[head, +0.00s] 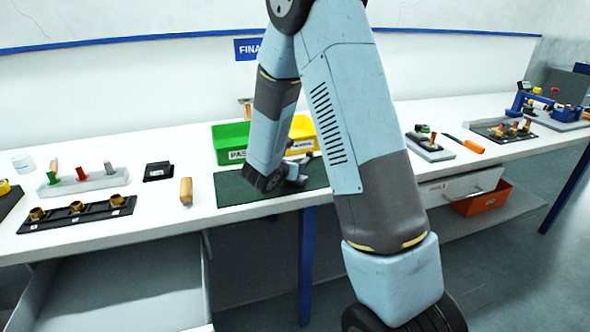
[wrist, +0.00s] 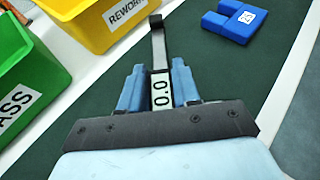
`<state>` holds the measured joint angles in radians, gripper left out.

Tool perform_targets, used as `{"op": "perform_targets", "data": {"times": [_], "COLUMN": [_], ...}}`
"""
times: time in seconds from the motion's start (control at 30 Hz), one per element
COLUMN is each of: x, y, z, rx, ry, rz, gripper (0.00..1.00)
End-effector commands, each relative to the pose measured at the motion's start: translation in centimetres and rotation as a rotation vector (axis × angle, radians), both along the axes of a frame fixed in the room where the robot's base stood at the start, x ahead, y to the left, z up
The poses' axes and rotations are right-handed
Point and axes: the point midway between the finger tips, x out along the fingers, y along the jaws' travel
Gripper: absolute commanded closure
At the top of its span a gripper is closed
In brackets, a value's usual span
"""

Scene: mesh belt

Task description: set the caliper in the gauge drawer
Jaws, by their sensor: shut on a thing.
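The caliper (wrist: 158,45) shows in the wrist view as a dark grey bar with a stepped jaw at its far end and a white display reading 0.0. My gripper (wrist: 158,80) is shut on it, with a blue finger on each side of the display. In the head view my gripper (head: 297,180) is low over the dark green mat, and my arm hides most of the caliper. A wide grey open drawer (head: 130,285) is under the bench at the left. A white drawer (head: 455,188) with a handle is under the bench at the right; its label is too small to read surely.
A green PASS bin (head: 231,142) and a yellow REWORK bin (wrist: 92,20) stand behind the mat (head: 232,190). A blue block (wrist: 234,20) lies on the mat. A wooden block (head: 186,190) and part racks (head: 78,213) are at the left. An orange bin (head: 482,202) is below right.

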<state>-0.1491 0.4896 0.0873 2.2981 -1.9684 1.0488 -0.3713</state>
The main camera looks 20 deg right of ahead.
Motion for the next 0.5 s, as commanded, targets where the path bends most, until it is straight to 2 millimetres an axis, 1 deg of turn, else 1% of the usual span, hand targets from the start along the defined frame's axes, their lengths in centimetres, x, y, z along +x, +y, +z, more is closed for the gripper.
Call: {"op": "perform_targets", "data": {"times": [0.03,0.1,0.4,0.43,0.5], "x": [-0.01,0.0,-0.02,-0.02,-0.02], "y": [-0.01,0.02,0.04,0.05,0.05], "z": [-0.57,-0.87,-0.99,-0.98,-0.96], "rx": [-0.001,0.0,0.0,0.0,0.0], "ry": [0.002,0.0,0.0,0.0,0.0], "rz": [0.001,0.001,0.001,0.001,0.001], "gripper": [1.0,1.0,1.0,0.66,0.59]}}
